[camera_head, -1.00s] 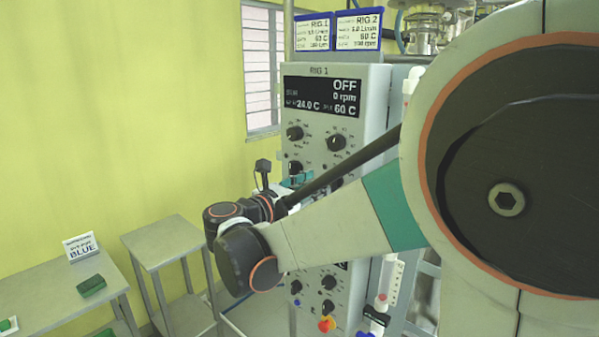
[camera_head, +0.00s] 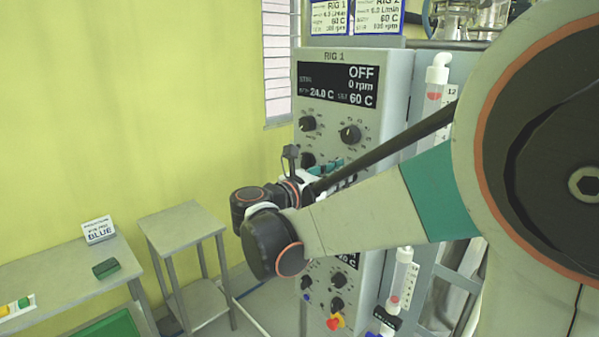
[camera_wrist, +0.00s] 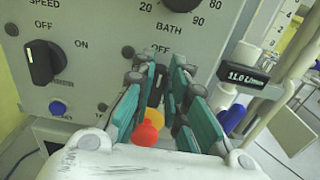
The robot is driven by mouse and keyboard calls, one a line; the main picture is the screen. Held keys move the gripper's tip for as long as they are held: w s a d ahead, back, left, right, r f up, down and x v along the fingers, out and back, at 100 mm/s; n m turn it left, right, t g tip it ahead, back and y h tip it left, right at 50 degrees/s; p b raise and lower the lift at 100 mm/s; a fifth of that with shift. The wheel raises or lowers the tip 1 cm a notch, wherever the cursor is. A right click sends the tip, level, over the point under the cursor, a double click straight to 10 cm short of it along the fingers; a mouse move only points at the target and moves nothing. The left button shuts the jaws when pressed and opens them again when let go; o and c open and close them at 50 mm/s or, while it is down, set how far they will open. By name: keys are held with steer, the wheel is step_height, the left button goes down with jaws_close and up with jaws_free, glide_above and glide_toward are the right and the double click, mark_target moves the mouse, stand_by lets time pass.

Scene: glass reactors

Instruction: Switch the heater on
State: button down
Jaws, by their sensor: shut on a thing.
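The RIG 1 control panel (camera_head: 396,75) stands in the middle of the head view. Its display (camera_head: 343,84) reads OFF, 0 rpm, 24.0 C and set 60 C. My gripper (camera_wrist: 160,74) is at the panel, its teal fingers shut on a dark knob (camera_wrist: 159,80) below the BATH dial (camera_wrist: 168,6) and its OFF label. The fingers hide most of this heater knob, so I cannot tell its angle. In the head view my gripper (camera_head: 328,167) is partly hidden by my arm. The OFF/ON knob (camera_wrist: 41,62) under SPEED is to the left.
A blue button (camera_wrist: 58,107) sits below the left knob. Red (camera_wrist: 145,133) and yellow parts show below, between the fingers. A flow meter display (camera_wrist: 250,76) and tubes stand close at the right. A small table (camera_head: 183,222) is at the left.

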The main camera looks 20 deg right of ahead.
steer(key=shift+m, duration=0.3)
steer(key=m, duration=0.3)
steer(key=s+m, duration=0.1)
steer(key=m, duration=0.3)
steer(key=f+m, duration=0.1)
steer(key=m, duration=0.3)
steer(key=shift+s+d, duration=0.3)
steer(key=shift+m, duration=0.3)
steer(key=c, duration=1.6)
jaws_free()
